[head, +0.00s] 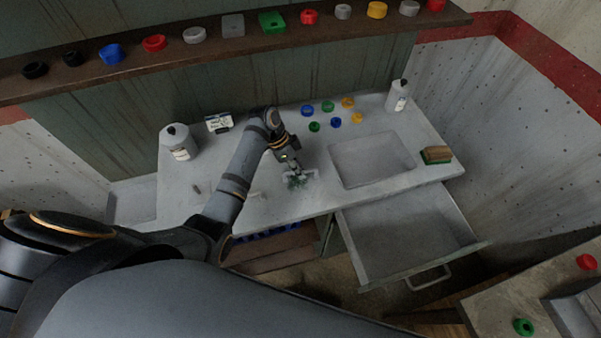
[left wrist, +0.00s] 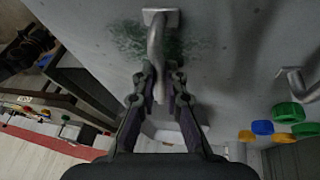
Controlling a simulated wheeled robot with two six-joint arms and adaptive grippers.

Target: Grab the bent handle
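A bent grey metal handle (left wrist: 155,38) rises from a small plate on a worn grey surface with a green stained patch around it, in the left wrist view. My left gripper (left wrist: 164,76) is open, with one finger on each side of the handle's free end. The left finger looks very close to the handle or touching it; a gap shows by the right finger. In the head view my left gripper (head: 295,174) is low over the green patch (head: 297,183) on the worktop and hides much of the handle. My right gripper is not in view.
A second bent metal piece (left wrist: 297,84) stands to the right in the wrist view. On the worktop are several coloured caps (head: 336,122), two white bottles (head: 180,146) (head: 397,97) and a sponge (head: 436,155). An open drawer (head: 405,232) juts out in front.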

